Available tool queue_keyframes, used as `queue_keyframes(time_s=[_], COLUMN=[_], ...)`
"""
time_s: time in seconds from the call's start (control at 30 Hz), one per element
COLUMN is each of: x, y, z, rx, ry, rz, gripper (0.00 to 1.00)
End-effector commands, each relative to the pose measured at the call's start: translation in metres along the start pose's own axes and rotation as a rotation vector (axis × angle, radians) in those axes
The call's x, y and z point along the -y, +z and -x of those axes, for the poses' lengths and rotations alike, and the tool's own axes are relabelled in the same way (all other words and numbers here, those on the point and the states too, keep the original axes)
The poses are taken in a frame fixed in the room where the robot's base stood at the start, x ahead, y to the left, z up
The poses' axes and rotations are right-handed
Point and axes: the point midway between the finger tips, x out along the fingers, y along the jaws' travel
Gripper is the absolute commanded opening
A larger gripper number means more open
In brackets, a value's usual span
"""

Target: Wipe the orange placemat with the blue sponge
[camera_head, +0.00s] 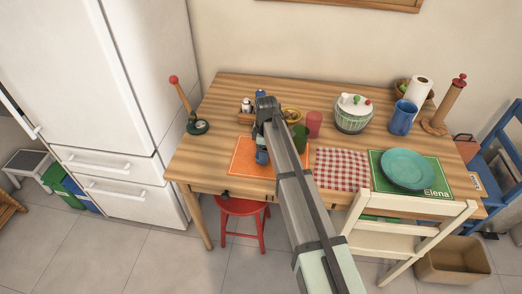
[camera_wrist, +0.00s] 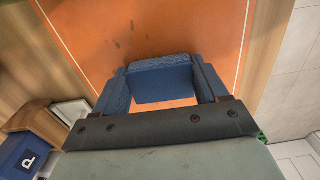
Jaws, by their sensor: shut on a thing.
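The orange placemat (camera_head: 243,160) lies flat on the wooden table, left of the red checked cloth. It fills most of the wrist view (camera_wrist: 90,30), with a thin pale border line and a few dark specks on it. My gripper (camera_wrist: 162,88) is over the placemat, shut on the blue sponge (camera_wrist: 160,70), which sits between the two fingers. I cannot tell whether the sponge touches the mat.
A red checked cloth (camera_head: 341,169) and a teal plate (camera_head: 408,168) on a green mat lie to the right.

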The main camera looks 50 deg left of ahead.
Motion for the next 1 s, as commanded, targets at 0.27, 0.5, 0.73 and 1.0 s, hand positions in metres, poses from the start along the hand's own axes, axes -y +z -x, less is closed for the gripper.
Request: queue_keyframes(time_s=[0.27,0.5,0.73,1.0], x=[0.0,0.0,0.0,-0.001], y=[0.021,0.029,0.046,0.062], z=[-0.003,-0.003,-0.003,-0.002], rx=[0.006,0.01,0.01,0.01], ry=[-0.001,-0.002,-0.003,-0.003], rz=[-0.001,-0.002,-0.003,-0.003], gripper=[0.49,0.49,0.49,0.49])
